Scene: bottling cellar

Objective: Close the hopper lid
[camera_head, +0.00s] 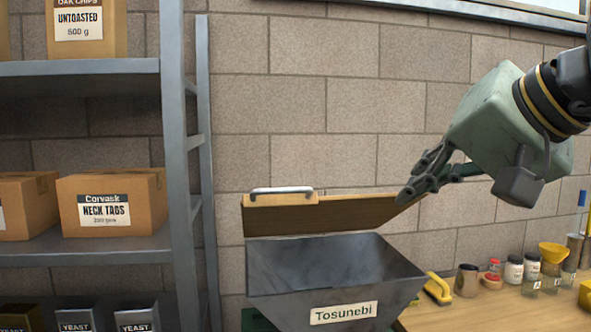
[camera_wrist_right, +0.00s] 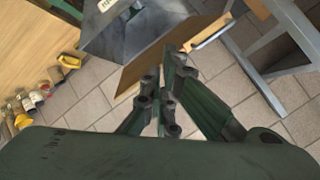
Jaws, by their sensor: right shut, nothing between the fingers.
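The grey metal hopper (camera_head: 335,282), labelled Tosunebi, stands low in the middle of the head view with its top open. Its wooden lid (camera_head: 330,217) is raised behind the opening, with a metal handle (camera_head: 281,190) at the upper left. In the right wrist view the lid (camera_wrist_right: 134,82) shows beyond the fingers, beside the hopper (camera_wrist_right: 125,35). My right gripper (camera_head: 407,191) is shut and empty, its fingertips at the lid's upper right corner. I cannot tell whether they touch it. My left gripper is not in view.
A shelf rack (camera_head: 180,130) with cardboard boxes stands left of the hopper. A wooden bench (camera_head: 480,312) at the right holds a yellow-handled brush (camera_head: 438,289), jars and a yellow funnel (camera_head: 553,252). A block wall (camera_head: 300,100) is behind.

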